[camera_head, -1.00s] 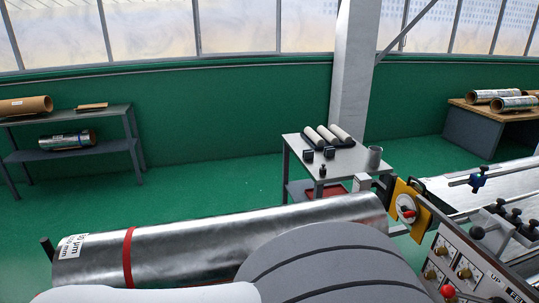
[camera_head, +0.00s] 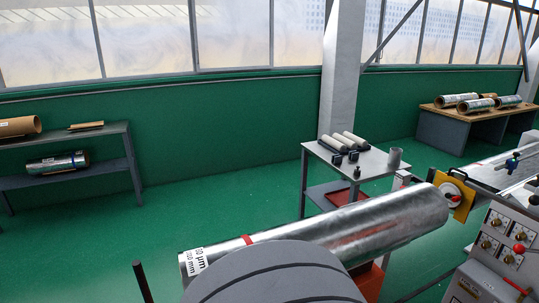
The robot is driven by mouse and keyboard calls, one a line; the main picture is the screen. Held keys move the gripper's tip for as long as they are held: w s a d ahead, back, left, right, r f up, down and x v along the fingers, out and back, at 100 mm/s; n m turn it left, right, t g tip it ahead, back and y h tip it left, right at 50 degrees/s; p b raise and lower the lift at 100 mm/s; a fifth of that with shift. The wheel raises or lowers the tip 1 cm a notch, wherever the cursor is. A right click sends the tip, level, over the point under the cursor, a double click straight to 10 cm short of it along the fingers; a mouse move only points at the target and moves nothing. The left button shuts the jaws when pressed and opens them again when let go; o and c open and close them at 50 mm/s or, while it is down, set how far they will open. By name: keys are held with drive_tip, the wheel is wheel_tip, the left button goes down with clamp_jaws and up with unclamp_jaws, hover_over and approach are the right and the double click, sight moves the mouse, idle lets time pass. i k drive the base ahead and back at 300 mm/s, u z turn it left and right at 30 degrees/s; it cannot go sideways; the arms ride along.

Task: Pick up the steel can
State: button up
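The steel can (camera_head: 395,158) is a small grey cylinder standing upright at the right end of a small grey side table (camera_head: 350,163). It is some way off, beyond the large foil roll. My gripper does not show in the head view. A rounded grey part with dark grooves at the bottom of the picture looks like my own arm and hides part of the roll.
A large foil roll (camera_head: 400,220) with a red band lies between me and the side table. Light rollers (camera_head: 348,141) and small dark items share the tabletop. A machine control panel (camera_head: 500,240) stands at right. Green floor (camera_head: 230,205) is open at left.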

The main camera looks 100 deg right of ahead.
sight(394, 159)
drive_tip(key=i, duration=1.4)
drive_tip(key=z, duration=2.8)
drive_tip(key=i, duration=3.65)
drive_tip(key=z, duration=1.45)
